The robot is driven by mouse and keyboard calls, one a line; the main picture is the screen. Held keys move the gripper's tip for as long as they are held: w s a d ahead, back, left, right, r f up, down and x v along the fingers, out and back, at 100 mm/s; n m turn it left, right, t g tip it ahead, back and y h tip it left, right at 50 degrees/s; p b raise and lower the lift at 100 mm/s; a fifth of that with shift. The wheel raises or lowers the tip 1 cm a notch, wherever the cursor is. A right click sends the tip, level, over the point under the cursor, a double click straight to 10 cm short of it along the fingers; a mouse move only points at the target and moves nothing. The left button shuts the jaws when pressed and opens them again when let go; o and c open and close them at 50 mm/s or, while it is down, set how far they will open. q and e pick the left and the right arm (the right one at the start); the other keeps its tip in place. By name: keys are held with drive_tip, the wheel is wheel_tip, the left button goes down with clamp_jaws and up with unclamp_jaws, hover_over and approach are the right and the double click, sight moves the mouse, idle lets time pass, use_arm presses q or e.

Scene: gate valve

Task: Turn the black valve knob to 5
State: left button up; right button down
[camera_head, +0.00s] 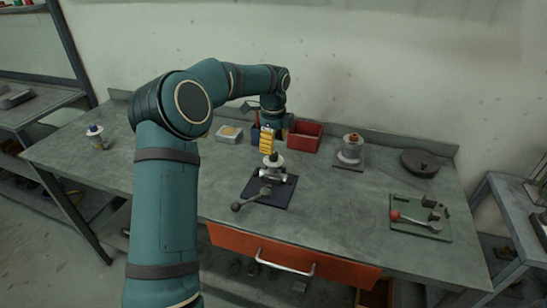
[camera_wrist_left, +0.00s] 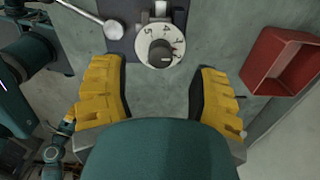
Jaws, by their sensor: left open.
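The valve stands on a dark base plate (camera_head: 268,196) near the table's front. It has a white numbered dial (camera_head: 273,160) and a lever with a round grey ball (camera_head: 236,207). In the left wrist view, the black knob (camera_wrist_left: 160,53) sits at the dial's middle. The numbers are small, and I cannot tell the pointer's exact setting. My left gripper (camera_head: 267,147) is above the valve, its yellow fingers pointing down. In the left wrist view, the open left gripper (camera_wrist_left: 160,75) has its fingers wide apart, one on each side below the knob, not touching it. My right gripper cannot be made out.
A red bin (camera_head: 306,134) stands behind the valve, with a small light box (camera_head: 229,133) to the left. Another fitting (camera_head: 350,150), a dark disc (camera_head: 421,162) and a green plate with a red-tipped lever (camera_head: 432,230) are to the right. The table's left part is mostly clear.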

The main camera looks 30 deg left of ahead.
sight(274, 153)
use_arm(q)
drive_tip(key=shift+f+b, duration=0.35)
drive_tip(key=shift+f, duration=1.85)
clamp_jaws()
